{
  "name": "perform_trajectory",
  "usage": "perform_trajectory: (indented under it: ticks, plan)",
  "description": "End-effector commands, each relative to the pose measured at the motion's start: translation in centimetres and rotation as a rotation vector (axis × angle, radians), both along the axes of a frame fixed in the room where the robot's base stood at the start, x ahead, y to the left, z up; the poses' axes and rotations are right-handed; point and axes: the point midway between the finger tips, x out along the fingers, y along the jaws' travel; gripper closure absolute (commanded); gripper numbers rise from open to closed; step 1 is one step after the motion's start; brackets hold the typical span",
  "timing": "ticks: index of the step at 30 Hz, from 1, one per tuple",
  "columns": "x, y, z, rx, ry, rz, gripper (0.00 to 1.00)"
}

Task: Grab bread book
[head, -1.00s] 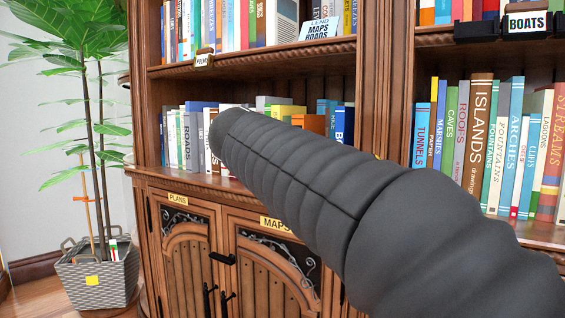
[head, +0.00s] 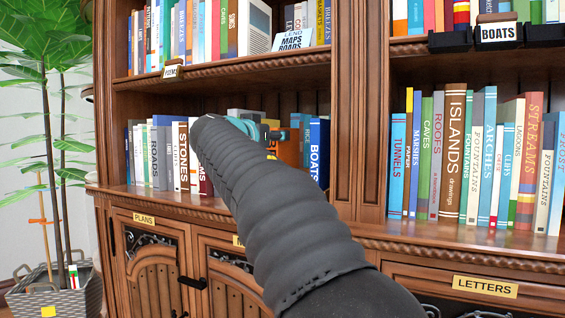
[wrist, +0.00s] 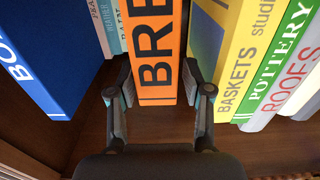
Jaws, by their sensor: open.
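The orange bread book (wrist: 155,60), with "BRE" showing on its spine, stands on the shelf in the wrist view. My gripper (wrist: 157,80) is open, with one finger on each side of the spine's lower part. The right finger is close to the book; I cannot tell whether either touches it. In the head view, part of the orange book (head: 290,148) shows beyond my arm, and my gripper is mostly hidden by the arm.
A blue book (wrist: 38,60) stands left in the wrist view, with a gap before the orange one. The yellow baskets book (wrist: 232,60) and green pottery book (wrist: 280,65) are close on the right. The wooden shelf (wrist: 160,130) lies beneath.

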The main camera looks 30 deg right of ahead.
Motion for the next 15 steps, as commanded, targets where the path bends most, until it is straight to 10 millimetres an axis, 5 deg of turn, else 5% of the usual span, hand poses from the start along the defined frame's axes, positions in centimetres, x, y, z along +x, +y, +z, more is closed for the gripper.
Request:
perform_trajectory:
  ticks: [15]
  plan:
    - [2.9,-4.1,-0.2,0.000,0.002,0.001,0.50]
